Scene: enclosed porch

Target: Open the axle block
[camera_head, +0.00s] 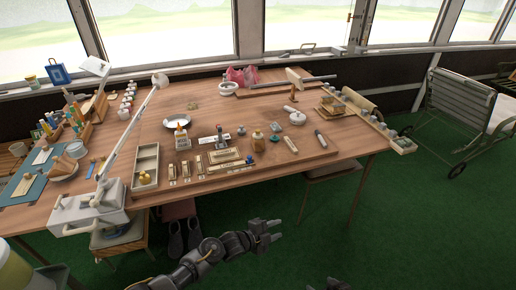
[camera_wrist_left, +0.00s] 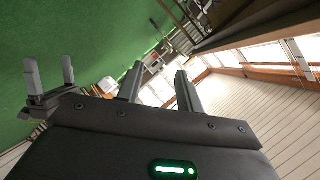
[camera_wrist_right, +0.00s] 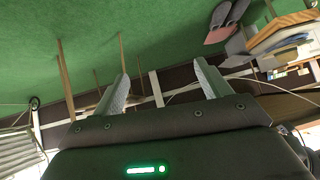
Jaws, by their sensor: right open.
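I cannot tell for sure which item is the axle block; many small parts lie on the wooden table (camera_head: 240,178). Small cream and brass blocks (camera_head: 222,155) sit in rows near its front middle. A long rail with fittings (camera_head: 375,122) lies along its right end. My left gripper (camera_head: 279,229) is open and empty, in front of the table and below its top; its fingers show apart in the left wrist view (camera_wrist_left: 157,88). My right gripper (camera_head: 336,284) is barely in view at the bottom edge; its fingers are open and empty in the right wrist view (camera_wrist_right: 160,85).
A white lamp base (camera_head: 88,212) stands at the table's front left, beside a divided tray (camera_head: 146,166). A stool (camera_head: 120,240) is under that corner. A slatted wheeled chair (camera_head: 455,110) stands at the right. Green floor (camera_head: 410,230) is clear at the front right.

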